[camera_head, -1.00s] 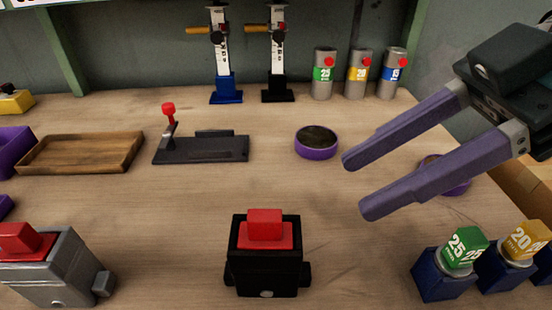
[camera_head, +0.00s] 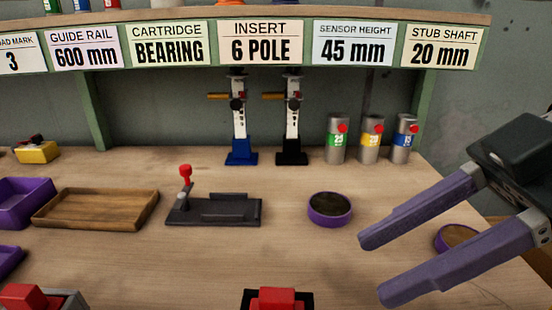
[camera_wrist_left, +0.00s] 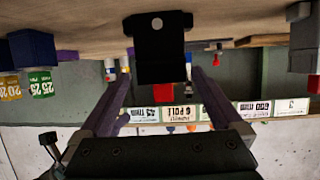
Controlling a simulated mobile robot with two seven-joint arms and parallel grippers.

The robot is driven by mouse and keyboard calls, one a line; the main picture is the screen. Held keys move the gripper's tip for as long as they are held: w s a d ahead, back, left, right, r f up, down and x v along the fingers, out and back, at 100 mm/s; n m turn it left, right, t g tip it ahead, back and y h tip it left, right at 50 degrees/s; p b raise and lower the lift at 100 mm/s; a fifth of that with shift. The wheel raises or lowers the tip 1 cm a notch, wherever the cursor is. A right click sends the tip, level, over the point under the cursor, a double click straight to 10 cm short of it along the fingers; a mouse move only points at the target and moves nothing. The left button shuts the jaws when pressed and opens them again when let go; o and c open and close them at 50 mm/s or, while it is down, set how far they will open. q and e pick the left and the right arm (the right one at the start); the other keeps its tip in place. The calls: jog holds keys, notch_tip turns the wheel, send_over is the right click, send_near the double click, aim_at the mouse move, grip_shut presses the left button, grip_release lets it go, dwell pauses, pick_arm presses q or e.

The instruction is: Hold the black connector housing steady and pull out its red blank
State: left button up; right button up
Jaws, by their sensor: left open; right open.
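The black connector housing (camera_head: 249,301) is cut off by the bottom edge of the head view, with the red blank (camera_head: 277,298) seated in its top. In the left wrist view, which is upside down, the housing (camera_wrist_left: 160,48) stands at centre. My right gripper (camera_head: 374,270) is open and empty, to the right of the housing and above the table.
A grey housing with a red block (camera_head: 28,297) is at the lower left. A wooden tray (camera_head: 96,209), a black fixture with a red knob (camera_head: 213,211) and a purple round dish (camera_head: 330,210) stand behind. Several cans (camera_head: 370,140) are at back right. The middle tabletop is clear.

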aim_at(279, 306)
pick_arm(q)
jog(key=x, duration=0.8)
jog(key=shift+w, duration=0.3)
jog(key=c, duration=1.5)
